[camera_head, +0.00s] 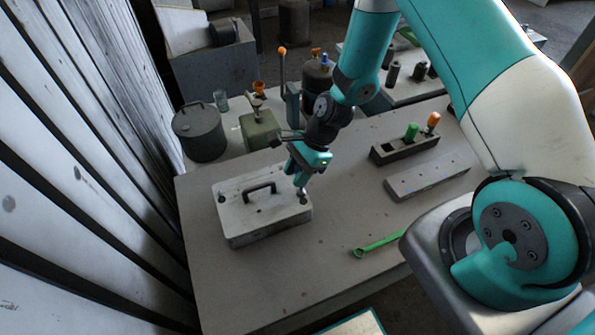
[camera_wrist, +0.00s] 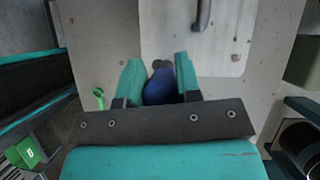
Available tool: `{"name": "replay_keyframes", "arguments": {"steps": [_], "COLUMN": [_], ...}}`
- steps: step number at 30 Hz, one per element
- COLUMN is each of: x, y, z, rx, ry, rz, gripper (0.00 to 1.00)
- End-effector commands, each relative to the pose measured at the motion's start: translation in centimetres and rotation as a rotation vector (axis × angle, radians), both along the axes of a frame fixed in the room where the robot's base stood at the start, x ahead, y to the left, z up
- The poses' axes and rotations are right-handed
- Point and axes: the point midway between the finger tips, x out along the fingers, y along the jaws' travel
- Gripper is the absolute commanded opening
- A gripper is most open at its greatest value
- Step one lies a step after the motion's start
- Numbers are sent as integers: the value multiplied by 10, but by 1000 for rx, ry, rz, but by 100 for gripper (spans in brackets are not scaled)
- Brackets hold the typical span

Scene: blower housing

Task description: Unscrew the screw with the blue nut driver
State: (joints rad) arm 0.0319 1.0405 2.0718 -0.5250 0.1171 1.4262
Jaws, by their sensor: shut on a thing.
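The blue nut driver (camera_wrist: 158,88) shows by its blue handle between my gripper's two teal fingers in the wrist view. My gripper (camera_head: 306,164) is shut on it, and it points down over the right side of the grey blower housing (camera_head: 240,225). A thin shaft (camera_head: 303,189) runs from below the gripper to the housing's top near its right edge. The screw is not clearly visible; I cannot tell whether the driver's tip is seated on it. The housing has a dark handle (camera_head: 260,187) on its lid, also in the wrist view (camera_wrist: 202,18).
A dark rack (camera_head: 405,149) holds a green-handled and an orange-handled tool, with an open slot at left. A grey block (camera_head: 427,178) lies in front of it. A green wrench (camera_head: 378,244) lies on the table. A pot (camera_head: 199,132) and other items stand behind.

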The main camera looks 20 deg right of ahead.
Motion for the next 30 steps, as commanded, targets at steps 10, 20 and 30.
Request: {"name": "replay_keyframes", "arguments": {"steps": [10,20,30], "x": [0,0,1], "y": [0,0,0], "z": [17,27,63], "rx": [0,0,0], "ry": [-1,0,-3], "rz": [-1,0,-1], "gripper": [3,3,3]}}
